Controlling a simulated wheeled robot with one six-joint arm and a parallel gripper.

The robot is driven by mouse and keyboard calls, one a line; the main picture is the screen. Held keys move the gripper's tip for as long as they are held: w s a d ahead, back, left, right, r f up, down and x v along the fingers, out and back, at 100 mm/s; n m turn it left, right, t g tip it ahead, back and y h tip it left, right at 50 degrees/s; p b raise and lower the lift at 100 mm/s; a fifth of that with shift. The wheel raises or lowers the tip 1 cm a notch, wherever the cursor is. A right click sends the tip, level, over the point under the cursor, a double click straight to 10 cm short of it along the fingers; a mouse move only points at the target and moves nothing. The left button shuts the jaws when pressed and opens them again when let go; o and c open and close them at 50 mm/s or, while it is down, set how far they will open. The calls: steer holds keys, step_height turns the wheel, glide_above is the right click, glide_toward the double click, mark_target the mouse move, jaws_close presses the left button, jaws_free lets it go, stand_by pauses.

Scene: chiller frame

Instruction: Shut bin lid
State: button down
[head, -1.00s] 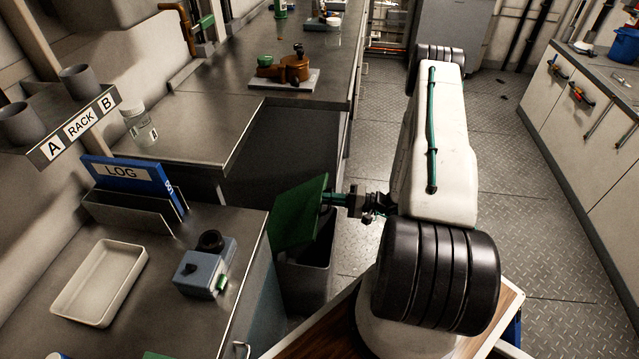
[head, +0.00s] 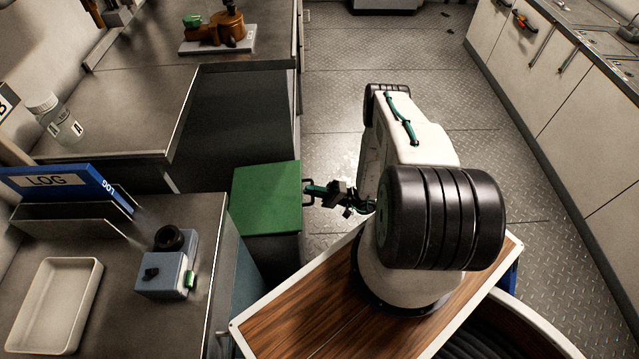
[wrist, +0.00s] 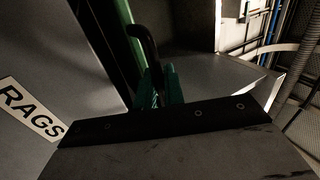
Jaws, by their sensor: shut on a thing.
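The bin (head: 278,248) is grey and stands in the gap between the counters. Its green lid (head: 266,198) lies about flat over the top in the head view; I cannot tell whether it is fully seated. My gripper (head: 314,192) is at the lid's right edge, shut on the dark lid handle (head: 306,187). In the wrist view, the green fingertips (wrist: 158,86) meet the black curved handle (wrist: 143,45). The lid's green edge (wrist: 115,45) runs beside it, and the bin's front (wrist: 60,60) carries a RAGS label (wrist: 32,112).
The near counter holds a blue-grey device (head: 168,265), a white tray (head: 55,305) and a blue LOG binder (head: 60,183). A brown valve-like item (head: 225,28) stands on the far counter.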

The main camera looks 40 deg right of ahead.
steer(key=shift+w+f, duration=0.15)
steer(key=shift+f, duration=0.05)
steer(key=c, duration=1.7)
jaws_free()
steer(key=v, duration=0.8)
